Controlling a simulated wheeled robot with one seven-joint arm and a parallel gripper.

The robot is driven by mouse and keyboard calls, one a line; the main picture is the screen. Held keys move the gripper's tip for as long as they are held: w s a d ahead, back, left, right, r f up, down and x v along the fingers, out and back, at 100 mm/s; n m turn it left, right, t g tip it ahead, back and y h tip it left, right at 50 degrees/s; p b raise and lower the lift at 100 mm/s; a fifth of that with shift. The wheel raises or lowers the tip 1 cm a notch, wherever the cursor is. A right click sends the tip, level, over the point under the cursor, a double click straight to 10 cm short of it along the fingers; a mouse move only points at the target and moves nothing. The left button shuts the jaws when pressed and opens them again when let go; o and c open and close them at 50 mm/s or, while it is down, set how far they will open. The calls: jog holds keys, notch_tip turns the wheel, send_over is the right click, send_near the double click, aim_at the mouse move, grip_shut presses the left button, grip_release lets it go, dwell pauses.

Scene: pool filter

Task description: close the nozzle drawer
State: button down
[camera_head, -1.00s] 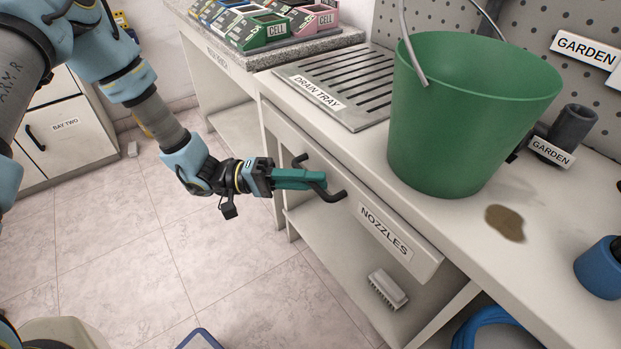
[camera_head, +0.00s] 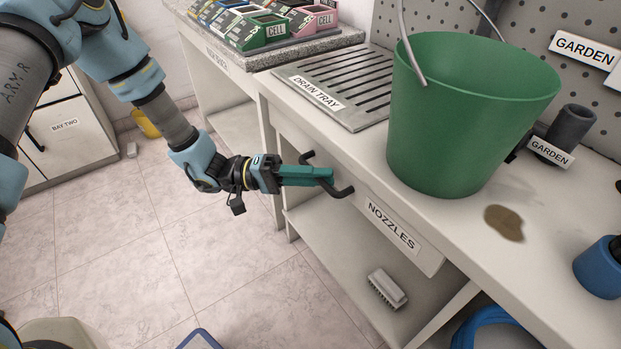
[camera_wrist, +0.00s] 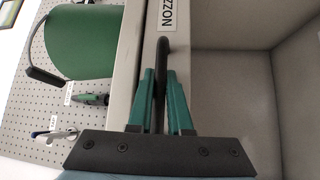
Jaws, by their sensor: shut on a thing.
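The nozzle drawer (camera_head: 425,252) has a pale front labelled NOZZLES and sits under the bench top. Its front stands close to the bench edge; I cannot tell whether it is fully flush. Its dark bar handle (camera_head: 341,191) sticks out toward my gripper (camera_head: 322,176). The teal fingers are shut around the handle. In the wrist view, my gripper (camera_wrist: 162,88) has one finger on each side of the handle (camera_wrist: 162,58), beside the drawer front (camera_wrist: 148,65). The drawer's inside is hidden.
A green bucket (camera_head: 465,120) stands on the bench above the drawer, near a drain tray (camera_head: 345,85) and a brown stain (camera_head: 504,222). A brush (camera_head: 387,288) lies on the shelf below.

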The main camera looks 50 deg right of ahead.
jog(key=shift+s+d, duration=0.1)
jog(key=shift+d, duration=0.35)
jog(key=c, duration=1.1)
grip_release()
jog(key=v, duration=1.1)
jog(key=shift+f, duration=0.1)
